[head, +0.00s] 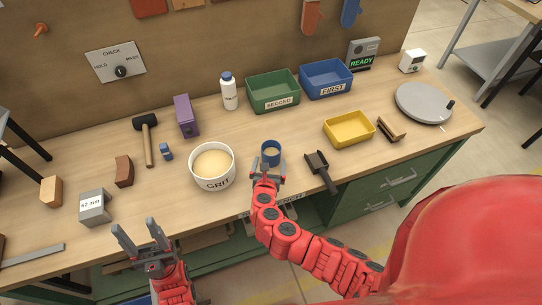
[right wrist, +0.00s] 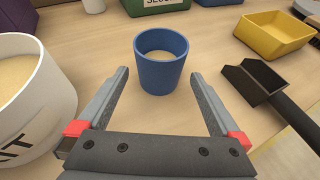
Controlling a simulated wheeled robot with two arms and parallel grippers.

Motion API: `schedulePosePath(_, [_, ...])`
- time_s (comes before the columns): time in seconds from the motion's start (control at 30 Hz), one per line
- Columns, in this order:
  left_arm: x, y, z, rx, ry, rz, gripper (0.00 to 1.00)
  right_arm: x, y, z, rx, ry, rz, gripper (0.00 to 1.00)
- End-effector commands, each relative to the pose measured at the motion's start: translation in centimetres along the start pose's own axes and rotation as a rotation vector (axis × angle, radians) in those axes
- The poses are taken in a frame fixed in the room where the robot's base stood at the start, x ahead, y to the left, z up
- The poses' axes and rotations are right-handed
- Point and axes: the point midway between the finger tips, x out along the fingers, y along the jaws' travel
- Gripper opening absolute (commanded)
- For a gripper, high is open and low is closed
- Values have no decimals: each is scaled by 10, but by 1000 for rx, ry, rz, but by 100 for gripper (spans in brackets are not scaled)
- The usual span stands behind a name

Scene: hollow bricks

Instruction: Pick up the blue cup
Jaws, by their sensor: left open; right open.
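The blue cup (head: 271,150) stands upright on the workbench, just right of the white GRIT bowl. In the right wrist view the blue cup (right wrist: 162,62) is centred just beyond my fingertips, with some pale contents inside. My right gripper (head: 267,170) is open, and its two fingers (right wrist: 160,78) point at the cup from the front, one toward each side. I see no contact with the cup. My left gripper (head: 141,236) is open and empty, near the bench's front edge at the left.
The GRIT bowl (head: 213,161) is close on the cup's left, and a dark scoop (head: 321,170) lies to its right. A yellow tray (head: 349,130), a green SECOND bin (head: 273,93) and a blue FIRST bin (head: 326,80) stand behind. Bare wood lies between the cup and the bins.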

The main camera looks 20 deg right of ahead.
Motion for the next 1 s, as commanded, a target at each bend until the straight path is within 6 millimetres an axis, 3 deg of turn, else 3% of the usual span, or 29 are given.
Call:
schedulePosePath(0.23, [-8, 0, 1, 0, 0, 0, 59, 16, 1, -3, 2, 0, 2, 100])
schedulePosePath(0.5, [-26, 1, 4, 0, 0, 0, 59, 56, 0, -7, 3, 0, -1, 100])
schedulePosePath(0.73, [-24, 1, 4, 0, 0, 0, 59, 58, 1, -5, 0, 1, 3, 100])
schedulePosePath(1.0, [-24, 1, 4, 0, 0, 0, 59, 58, 1, -5, 0, 1, 3, 53])
